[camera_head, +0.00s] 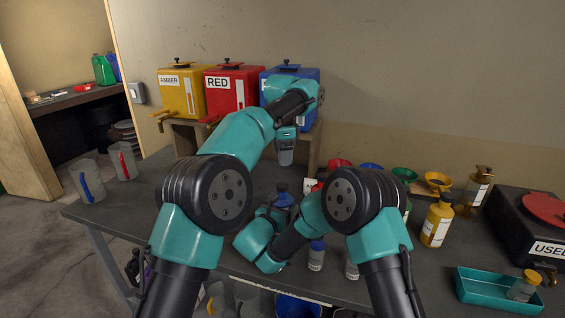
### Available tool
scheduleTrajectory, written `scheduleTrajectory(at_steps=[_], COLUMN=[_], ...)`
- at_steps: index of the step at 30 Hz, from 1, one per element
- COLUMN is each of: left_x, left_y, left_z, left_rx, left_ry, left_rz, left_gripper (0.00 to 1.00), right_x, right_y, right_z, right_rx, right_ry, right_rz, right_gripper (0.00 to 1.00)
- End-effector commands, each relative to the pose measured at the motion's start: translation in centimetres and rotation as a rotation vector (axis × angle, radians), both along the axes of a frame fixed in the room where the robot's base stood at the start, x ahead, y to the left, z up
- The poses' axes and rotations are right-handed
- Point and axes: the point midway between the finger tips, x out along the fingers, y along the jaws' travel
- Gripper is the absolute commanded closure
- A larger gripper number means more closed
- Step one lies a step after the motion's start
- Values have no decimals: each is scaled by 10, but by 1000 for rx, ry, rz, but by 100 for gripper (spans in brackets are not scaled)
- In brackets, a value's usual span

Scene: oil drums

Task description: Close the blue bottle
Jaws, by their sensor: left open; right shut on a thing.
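A small blue bottle (284,200) with a dark top stands out near the table's middle, its lower part hidden by my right arm. My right gripper (270,213) is beside it, low, and appears shut on this bottle; its fingers are mostly hidden. My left gripper (286,148) is open, pointing down in front of the drum shelf, above and apart from the bottle. Whether the bottle's dark top is a seated cap is too small to tell.
Amber (183,92), red (232,90) and blue (309,82) drums stand on a shelf behind. Coloured funnels (404,174), a yellow bottle (437,222), a teal tray (497,290) and a black used-oil box (525,225) fill the right. Two grey jugs (88,182) stand left.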

Motion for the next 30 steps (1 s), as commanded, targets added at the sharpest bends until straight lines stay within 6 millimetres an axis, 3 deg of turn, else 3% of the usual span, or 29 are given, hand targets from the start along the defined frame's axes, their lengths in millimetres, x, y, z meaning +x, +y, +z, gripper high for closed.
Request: scheduleTrajectory(at_steps=[9,10,15,18,30], left_x=[0,0,0,0,0], left_y=[0,0,0,0,0], left_z=[2,2,2,2,2], left_rx=[0,0,0,0,0], left_ry=[0,0,0,0,0], left_rz=[0,0,0,0,0], left_gripper=[31,31,31,31,31], right_x=[0,0,0,0,-9], right_y=[0,0,0,0,6], right_z=[0,0,0,0,0], right_rx=[0,0,0,0,0], right_ry=[0,0,0,0,1], right_rz=[0,0,0,0,2], right_gripper=[91,22,6,0,0])
